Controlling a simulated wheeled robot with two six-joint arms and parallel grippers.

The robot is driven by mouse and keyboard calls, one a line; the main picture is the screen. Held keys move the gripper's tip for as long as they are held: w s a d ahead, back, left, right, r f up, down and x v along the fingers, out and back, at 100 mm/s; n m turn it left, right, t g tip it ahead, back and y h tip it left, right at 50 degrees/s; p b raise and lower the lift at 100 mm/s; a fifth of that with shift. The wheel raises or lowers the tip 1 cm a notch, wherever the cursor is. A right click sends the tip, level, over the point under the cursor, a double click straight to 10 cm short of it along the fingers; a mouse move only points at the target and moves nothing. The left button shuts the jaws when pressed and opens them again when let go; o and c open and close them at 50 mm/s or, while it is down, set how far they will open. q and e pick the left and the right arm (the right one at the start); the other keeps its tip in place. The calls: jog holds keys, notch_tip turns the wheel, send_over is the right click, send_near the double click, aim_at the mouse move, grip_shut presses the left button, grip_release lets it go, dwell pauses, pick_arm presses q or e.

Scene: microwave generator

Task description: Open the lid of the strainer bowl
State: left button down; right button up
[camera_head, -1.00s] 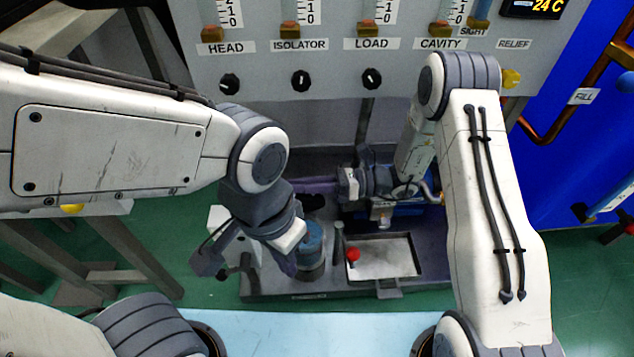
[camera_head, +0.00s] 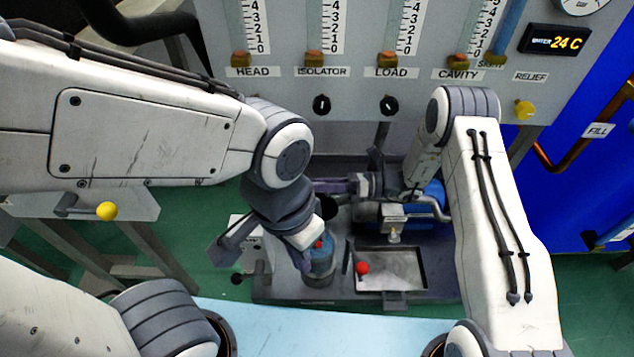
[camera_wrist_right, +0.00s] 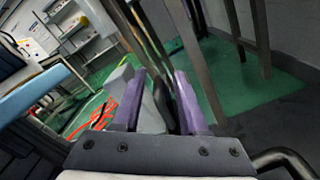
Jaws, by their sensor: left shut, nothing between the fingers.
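A blue upright canister (camera_head: 321,268), which looks like the strainer bowl, stands on the dark bench in the head view. Some red shows at its top, partly behind my left gripper. My left gripper (camera_head: 301,262) points down at the canister's left side, shut and empty; I cannot tell if it touches. A dark round piece (camera_head: 327,207) stands just behind the canister; I cannot tell whether it is the lid. My right gripper (camera_head: 328,187) reaches left behind the canister. In the right wrist view its purple fingers (camera_wrist_right: 158,100) are apart, with a dark curved piece between or beyond them.
A shallow metal tray (camera_head: 424,272) with a red knob (camera_head: 362,268) sits right of the canister. A black ball handle (camera_head: 237,278) is at the bench's left. The gauge panel (camera_head: 360,105) rises behind. A pale blue surface (camera_head: 330,325) lies in front.

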jog(key=shift+d+r, duration=0.1)
jog(key=shift+r, duration=0.05)
jog(key=shift+d, duration=0.35)
jog(key=d, duration=0.9)
jog(key=shift+w+d+p, duration=0.3)
jog(key=shift+w, duration=0.1)
